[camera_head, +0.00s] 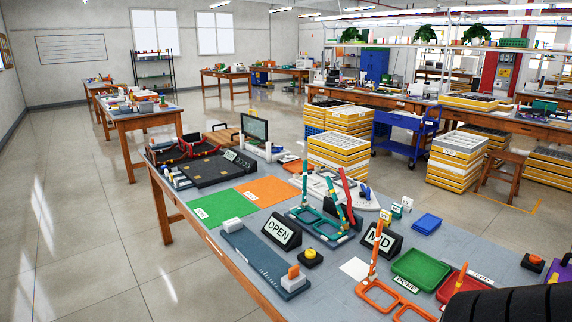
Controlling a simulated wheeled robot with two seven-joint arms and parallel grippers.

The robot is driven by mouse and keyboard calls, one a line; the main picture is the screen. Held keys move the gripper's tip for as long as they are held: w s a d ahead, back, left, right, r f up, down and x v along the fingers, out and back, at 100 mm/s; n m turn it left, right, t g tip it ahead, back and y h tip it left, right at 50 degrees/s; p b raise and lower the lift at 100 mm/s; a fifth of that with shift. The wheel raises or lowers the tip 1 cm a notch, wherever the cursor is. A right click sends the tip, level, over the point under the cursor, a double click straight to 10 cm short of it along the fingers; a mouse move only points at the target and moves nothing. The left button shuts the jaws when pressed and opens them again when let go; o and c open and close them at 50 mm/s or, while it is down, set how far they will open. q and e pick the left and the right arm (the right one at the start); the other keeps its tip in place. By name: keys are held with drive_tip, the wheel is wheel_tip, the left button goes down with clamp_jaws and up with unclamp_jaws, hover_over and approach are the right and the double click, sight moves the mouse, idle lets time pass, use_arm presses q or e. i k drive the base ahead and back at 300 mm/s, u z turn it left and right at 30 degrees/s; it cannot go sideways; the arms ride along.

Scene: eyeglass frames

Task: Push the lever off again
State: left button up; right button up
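I cannot tell for certain which part is the lever. An orange upright piece (293,271) stands on a white block (293,282) at the near end of a long dark blue-grey plate (256,255). A small blue upright piece (366,192) stands on a white rounded base (345,187) farther back. Neither gripper's fingertips show. A black ribbed shape at the bottom right corner may be part of my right arm.
Teal eyeglass frames (318,224) and orange frames (378,291) lie on the table. Green and orange mats lie farther left.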

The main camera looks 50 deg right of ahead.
sight(348, 198)
drive_tip(key=i, duration=2.9)
drive_tip(key=z, duration=4)
